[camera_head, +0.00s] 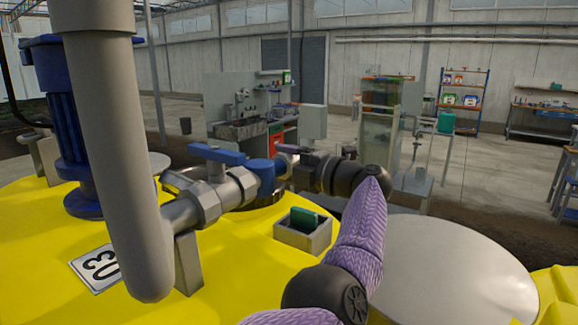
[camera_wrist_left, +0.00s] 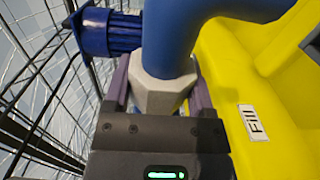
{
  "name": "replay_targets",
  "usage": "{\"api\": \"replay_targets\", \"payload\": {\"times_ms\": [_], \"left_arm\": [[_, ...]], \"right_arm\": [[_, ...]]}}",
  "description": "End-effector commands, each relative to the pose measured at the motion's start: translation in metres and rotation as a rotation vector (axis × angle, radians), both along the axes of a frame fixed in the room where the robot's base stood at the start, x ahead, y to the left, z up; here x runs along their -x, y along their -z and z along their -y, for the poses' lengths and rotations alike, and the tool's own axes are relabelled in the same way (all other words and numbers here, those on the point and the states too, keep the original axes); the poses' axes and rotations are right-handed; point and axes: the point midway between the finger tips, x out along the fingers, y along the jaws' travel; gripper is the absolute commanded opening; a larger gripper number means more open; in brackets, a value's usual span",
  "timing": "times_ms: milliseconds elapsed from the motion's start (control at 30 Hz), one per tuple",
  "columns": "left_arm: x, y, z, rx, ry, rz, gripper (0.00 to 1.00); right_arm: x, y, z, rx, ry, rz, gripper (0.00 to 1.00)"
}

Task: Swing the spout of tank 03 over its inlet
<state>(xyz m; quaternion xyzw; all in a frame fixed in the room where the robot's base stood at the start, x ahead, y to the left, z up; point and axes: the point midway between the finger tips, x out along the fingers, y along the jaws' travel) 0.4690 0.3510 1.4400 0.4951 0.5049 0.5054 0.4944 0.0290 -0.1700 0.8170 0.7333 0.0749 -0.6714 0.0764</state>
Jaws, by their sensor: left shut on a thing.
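Tank 03 is yellow, and its bare top (camera_head: 235,270) fills the lower left of the head view, with a label reading 03 (camera_head: 98,266). Its spout has grey hexagonal fittings and a blue elbow (camera_head: 262,174). In the wrist view the blue bend (camera_wrist_left: 185,35) rises from a light grey hexagonal collar (camera_wrist_left: 160,92). My left gripper (camera_head: 287,157) is shut on the spout, one finger on each side of that collar. A "Fill" label (camera_wrist_left: 252,122) is on the yellow surface. A dark round rim, perhaps the inlet, is partly hidden below the elbow. My right gripper is out of view.
A thick grey upright pipe (camera_head: 120,170) crosses the left foreground, beside a blue ribbed motor (camera_head: 75,150). A valve with a blue lever (camera_head: 216,155) stands near the spout. A small grey tray (camera_head: 303,238) holds a green block close to my arm. Wire mesh (camera_wrist_left: 35,120) lies left in the wrist view.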

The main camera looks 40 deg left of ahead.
Motion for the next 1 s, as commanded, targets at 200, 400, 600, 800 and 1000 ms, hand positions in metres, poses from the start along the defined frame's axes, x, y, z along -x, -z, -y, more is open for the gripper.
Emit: {"api": "replay_targets", "payload": {"times_ms": [200, 400, 600, 800, 1000], "left_arm": [[0.0027, -0.002, -0.0011, -0.003, -0.032, 0.003, 0.0], [0.0035, -0.0022, -0.001, -0.004, -0.041, 0.004, 0.0], [0.0035, -0.0026, -0.0011, -0.004, -0.041, 0.004, 0.0], [0.0035, -0.0021, -0.001, -0.003, -0.041, 0.003, 1.0], [0.0035, -0.0012, -0.0005, -0.002, -0.041, 0.002, 1.0]], "right_arm": [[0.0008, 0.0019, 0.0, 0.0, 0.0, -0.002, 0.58], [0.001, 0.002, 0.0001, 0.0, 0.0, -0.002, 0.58], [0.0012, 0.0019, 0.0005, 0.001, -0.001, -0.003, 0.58], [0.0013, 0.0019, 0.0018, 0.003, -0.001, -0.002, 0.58], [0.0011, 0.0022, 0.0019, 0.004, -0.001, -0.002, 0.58]]}}
